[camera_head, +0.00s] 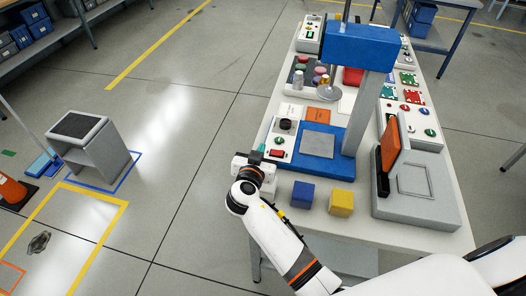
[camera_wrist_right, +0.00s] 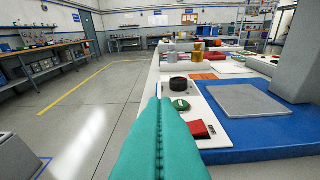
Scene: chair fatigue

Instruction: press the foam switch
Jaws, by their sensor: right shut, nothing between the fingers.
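A white control panel (camera_head: 268,138) lies along the table's left edge. It carries a black knob (camera_head: 285,124), a green round button (camera_head: 279,141) and a red rocker switch (camera_head: 277,153). The green button (camera_wrist_right: 181,104) and the red rocker (camera_wrist_right: 199,130) also show in the right wrist view. No label tells me which one is the foam switch. My right gripper (camera_head: 261,150) is at the table's left edge, just left of the red rocker. Its teal fingers (camera_wrist_right: 160,120) are shut and empty, apart from the controls in the wrist view. My left gripper is not in view.
A blue press (camera_head: 358,110) with a grey plate (camera_head: 318,145) stands right of the panel. A blue cube (camera_head: 302,194) and a yellow cube (camera_head: 341,203) sit near the front edge. A grey case (camera_head: 415,190) is at right.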

